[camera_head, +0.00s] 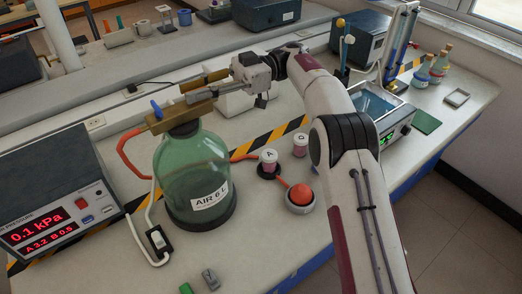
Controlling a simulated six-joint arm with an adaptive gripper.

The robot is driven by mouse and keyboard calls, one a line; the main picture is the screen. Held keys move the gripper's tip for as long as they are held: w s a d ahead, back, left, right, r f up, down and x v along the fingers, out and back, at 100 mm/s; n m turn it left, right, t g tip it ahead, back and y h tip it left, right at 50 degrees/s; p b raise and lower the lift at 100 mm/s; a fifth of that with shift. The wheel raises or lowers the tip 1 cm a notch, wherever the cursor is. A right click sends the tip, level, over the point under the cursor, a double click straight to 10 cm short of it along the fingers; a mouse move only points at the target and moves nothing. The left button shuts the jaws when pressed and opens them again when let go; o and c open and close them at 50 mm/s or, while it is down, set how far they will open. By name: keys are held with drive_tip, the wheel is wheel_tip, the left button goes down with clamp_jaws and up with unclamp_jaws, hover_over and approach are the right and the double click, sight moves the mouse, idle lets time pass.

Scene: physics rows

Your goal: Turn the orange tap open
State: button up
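A green glass bottle (193,172) labelled "AIR 6 L" stands on the bench. A brass-coloured fitting (178,117) sits on its neck, with a blue lever (156,109) at its left. I cannot make out an orange tap handle; it may be hidden behind my gripper. My gripper (203,89) reaches in from the right, just above the fitting's right side. Its two tan fingers appear spread apart, with a gap between them and nothing clearly held. I cannot tell whether they touch the fitting.
A pressure meter (60,218) reading 0.1 kPa stands at left. Orange tubes run from the bottle both ways. Jars A (269,160) and Q (300,143) and an orange ball in a cup (300,199) stand right of it. The front bench is mostly clear.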

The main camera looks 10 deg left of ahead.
drive_tip(key=shift+m+t+y, duration=0.75)
drive_tip(key=shift+m+t, duration=0.3)
drive_tip(key=shift+t, duration=0.4)
drive_tip(key=shift+m+t+y, duration=0.75)
drive_tip(key=shift+m+t, duration=0.3)
drive_tip(key=shift+t, duration=0.4)
